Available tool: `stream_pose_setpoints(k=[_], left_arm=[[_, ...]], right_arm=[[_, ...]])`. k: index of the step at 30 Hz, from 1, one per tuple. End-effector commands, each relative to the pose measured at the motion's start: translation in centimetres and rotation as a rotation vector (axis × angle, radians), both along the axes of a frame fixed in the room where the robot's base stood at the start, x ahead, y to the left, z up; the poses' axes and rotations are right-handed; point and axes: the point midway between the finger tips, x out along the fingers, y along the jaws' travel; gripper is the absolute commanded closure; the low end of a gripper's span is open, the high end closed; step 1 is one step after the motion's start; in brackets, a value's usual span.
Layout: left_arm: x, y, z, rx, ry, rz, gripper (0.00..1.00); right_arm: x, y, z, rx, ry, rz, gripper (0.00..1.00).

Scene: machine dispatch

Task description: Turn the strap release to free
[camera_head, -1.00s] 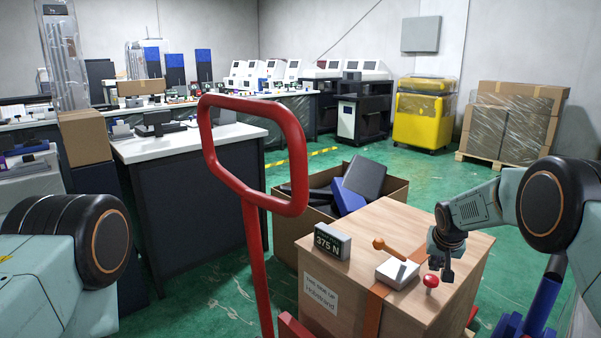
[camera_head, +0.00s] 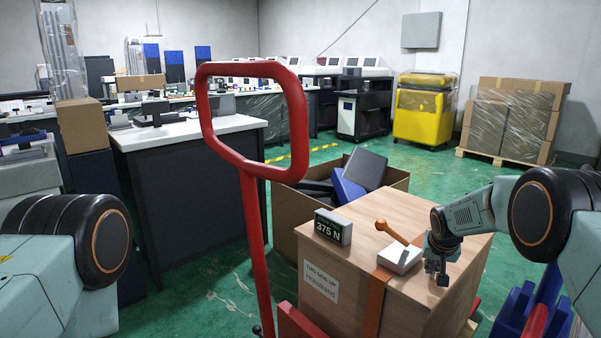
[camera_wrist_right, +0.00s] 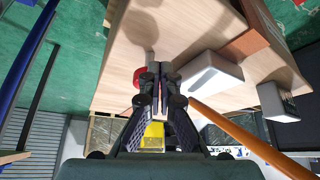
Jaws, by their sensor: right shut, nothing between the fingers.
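The strap release is a white block (camera_head: 399,258) with an orange lever (camera_head: 392,232) on top of a wooden crate (camera_head: 365,215). An orange-brown strap (camera_head: 373,305) runs down the crate's front below it. My right gripper (camera_head: 440,277) is shut and empty, pointing down right of the block, fingertips close above the crate top. In the right wrist view the white block (camera_wrist_right: 215,75) and lever (camera_wrist_right: 245,137) are right of the closed fingers (camera_wrist_right: 160,85). A red knob (camera_wrist_right: 138,76) shows beside and partly behind the fingers; whether they touch is unclear. My left gripper is not in view.
A small display (camera_head: 333,227) reading 375 N stands on the crate's left side. A tall red handle (camera_head: 299,120) rises in front of the crate. An open cardboard box (camera_head: 395,183) with dark and blue items stands behind.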

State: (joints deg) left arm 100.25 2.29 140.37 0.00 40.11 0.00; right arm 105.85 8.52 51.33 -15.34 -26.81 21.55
Motion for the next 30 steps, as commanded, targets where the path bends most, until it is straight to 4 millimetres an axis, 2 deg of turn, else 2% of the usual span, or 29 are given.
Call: stream_pose_setpoints(k=[30], left_arm=[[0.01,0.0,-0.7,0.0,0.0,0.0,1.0]], right_arm=[[0.5,-0.48,0.04,-0.001,-0.001,0.0,1.0]])
